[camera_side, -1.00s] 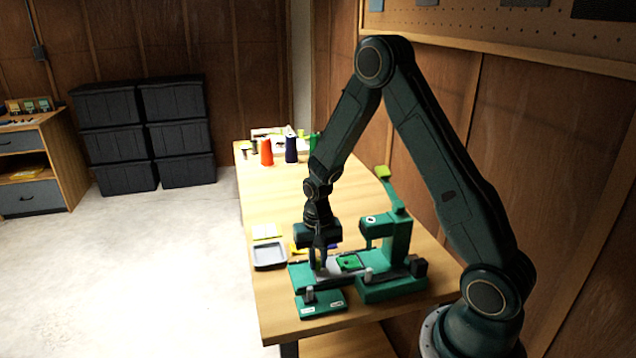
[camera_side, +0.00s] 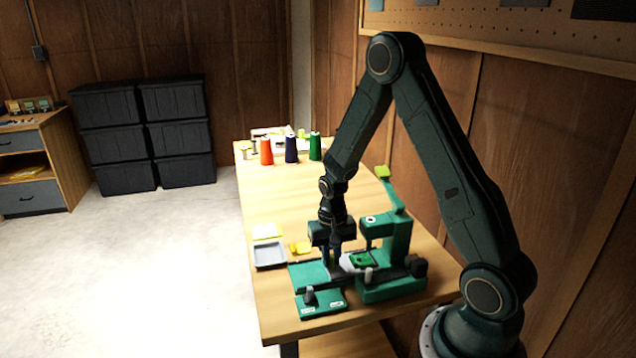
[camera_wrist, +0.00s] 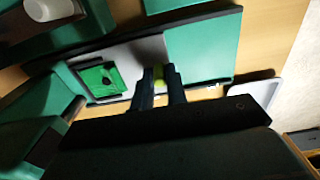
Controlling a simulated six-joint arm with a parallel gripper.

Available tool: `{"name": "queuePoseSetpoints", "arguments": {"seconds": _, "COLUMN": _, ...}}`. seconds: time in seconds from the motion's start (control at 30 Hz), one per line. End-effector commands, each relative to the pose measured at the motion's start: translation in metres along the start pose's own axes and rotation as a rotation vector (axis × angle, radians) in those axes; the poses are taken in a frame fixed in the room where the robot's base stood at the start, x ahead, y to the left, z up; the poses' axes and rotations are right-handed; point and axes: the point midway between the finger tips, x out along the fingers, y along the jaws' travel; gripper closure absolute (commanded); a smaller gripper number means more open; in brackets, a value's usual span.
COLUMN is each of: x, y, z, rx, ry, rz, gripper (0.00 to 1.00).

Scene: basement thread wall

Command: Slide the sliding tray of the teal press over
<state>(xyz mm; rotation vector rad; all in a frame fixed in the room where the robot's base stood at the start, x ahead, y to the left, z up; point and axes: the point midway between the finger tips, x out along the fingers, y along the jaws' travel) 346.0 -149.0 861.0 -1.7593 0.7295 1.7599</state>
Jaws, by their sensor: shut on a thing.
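The teal press (camera_side: 396,240) stands near the front end of the wooden table, its long base running left to right. The sliding tray, a light grey plate, lies on that base and shows in the wrist view (camera_wrist: 149,47). It carries a green piece with a dark spot (camera_side: 363,259), also in the wrist view (camera_wrist: 102,79), near the press head.
Red (camera_side: 266,152), navy (camera_side: 290,150) and green (camera_side: 315,147) thread cones stand at the far end. The middle tabletop is clear.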

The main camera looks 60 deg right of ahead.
Motion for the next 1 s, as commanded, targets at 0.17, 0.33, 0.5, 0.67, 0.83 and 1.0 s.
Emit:
{"name": "queuePoseSetpoints", "arguments": {"seconds": 0.17, "x": -0.001, "y": 0.000, "z": -0.002, "rx": 0.000, "ry": 0.006, "rz": -0.001, "gripper": 0.82}}
{"name": "queuePoseSetpoints", "arguments": {"seconds": 0.33, "x": -0.001, "y": 0.000, "z": -0.001, "rx": 0.000, "ry": 0.003, "rz": -0.001, "gripper": 0.64}}
{"name": "queuePoseSetpoints", "arguments": {"seconds": 0.5, "x": -0.001, "y": 0.000, "z": -0.001, "rx": 0.000, "ry": 0.002, "rz": 0.000, "gripper": 0.64}}
{"name": "queuePoseSetpoints", "arguments": {"seconds": 0.67, "x": -0.004, "y": 0.000, "z": -0.001, "rx": 0.000, "ry": 0.002, "rz": -0.001, "gripper": 0.64}}
{"name": "queuePoseSetpoints", "arguments": {"seconds": 0.83, "x": -0.016, "y": -0.001, "z": -0.001, "rx": 0.000, "ry": 0.003, "rz": -0.001, "gripper": 0.64}}
{"name": "queuePoseSetpoints", "arguments": {"seconds": 1.0, "x": -0.030, "y": -0.001, "z": -0.001, "rx": 0.000, "ry": 0.003, "rz": -0.001, "gripper": 0.64}}
